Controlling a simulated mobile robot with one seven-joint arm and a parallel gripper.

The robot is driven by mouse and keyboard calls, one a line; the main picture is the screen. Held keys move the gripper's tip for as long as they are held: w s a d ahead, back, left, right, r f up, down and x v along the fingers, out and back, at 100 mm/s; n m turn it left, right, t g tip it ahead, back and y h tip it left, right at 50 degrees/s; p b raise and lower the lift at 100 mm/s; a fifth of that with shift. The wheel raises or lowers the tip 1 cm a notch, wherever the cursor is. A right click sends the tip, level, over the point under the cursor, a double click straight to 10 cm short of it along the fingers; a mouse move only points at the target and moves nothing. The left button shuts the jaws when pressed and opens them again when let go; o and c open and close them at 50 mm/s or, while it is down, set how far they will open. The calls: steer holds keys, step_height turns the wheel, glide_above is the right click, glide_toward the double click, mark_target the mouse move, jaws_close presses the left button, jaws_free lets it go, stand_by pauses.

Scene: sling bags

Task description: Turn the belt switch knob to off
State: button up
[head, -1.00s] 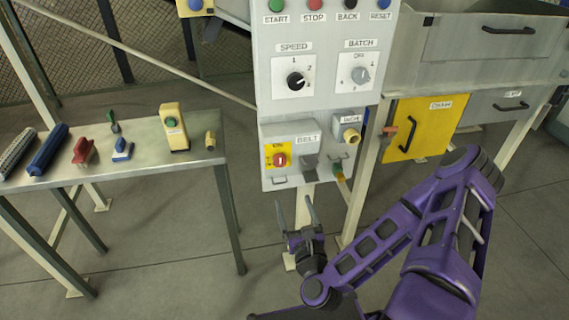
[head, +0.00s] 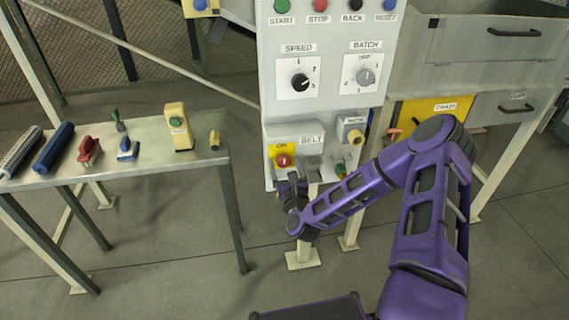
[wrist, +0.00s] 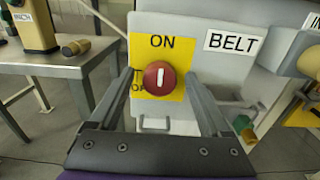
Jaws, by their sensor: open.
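The belt switch knob is a round red knob (wrist: 160,78) with a white pointer bar on a yellow plate (wrist: 150,46). The bar stands nearly upright, towards the word ON. A lower-left label is partly hidden by a finger. In the head view the knob (head: 283,160) sits low on the grey panel, left of the BELT label (head: 311,140). My gripper (wrist: 161,84) is open in the wrist view, one finger on each side of the knob. I cannot tell whether either finger touches it. In the head view my gripper (head: 290,184) is just below the knob.
The panel (head: 322,108) also bears SPEED (head: 300,82) and BATCH (head: 367,76) dials and a row of buttons. A brass-coloured nozzle (head: 355,137) juts out right of BELT. A metal table (head: 150,160) with several tools stands at left.

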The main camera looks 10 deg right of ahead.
steer(key=shift+w, duration=0.25)
jaws_close()
stand_by(0.3)
